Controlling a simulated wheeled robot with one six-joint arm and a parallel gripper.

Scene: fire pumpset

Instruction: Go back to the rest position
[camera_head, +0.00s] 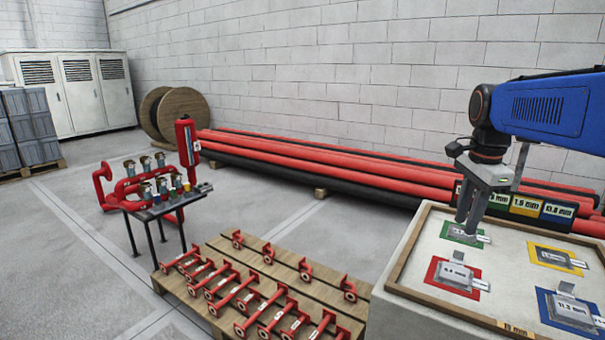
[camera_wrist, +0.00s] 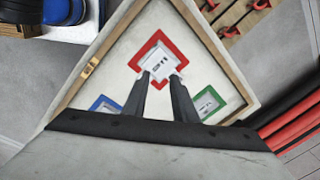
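My gripper (camera_head: 468,222) hangs over the framed tray (camera_head: 408,248), pointing down, above the green and red squares in the head view. In the wrist view its two fingers (camera_wrist: 161,78) stand apart with a gap and nothing visible held between them. Grey labelled plates lie on the coloured squares: red (camera_head: 455,276), green (camera_head: 464,235), yellow (camera_head: 556,258) and blue (camera_head: 572,311). Beyond the fingertips in the wrist view is the red square (camera_wrist: 183,46). The fingers partly cover its plate; the yellow square is out of that view.
A pallet (camera_head: 262,262) with red flanged pipe pieces stands left of the tray. A small table (camera_head: 165,205) with fittings stands behind it. Long red and black pipes (camera_head: 330,170) lie along the wall. Coloured labelled boxes (camera_head: 525,205) sit behind the tray. Open floor lies left.

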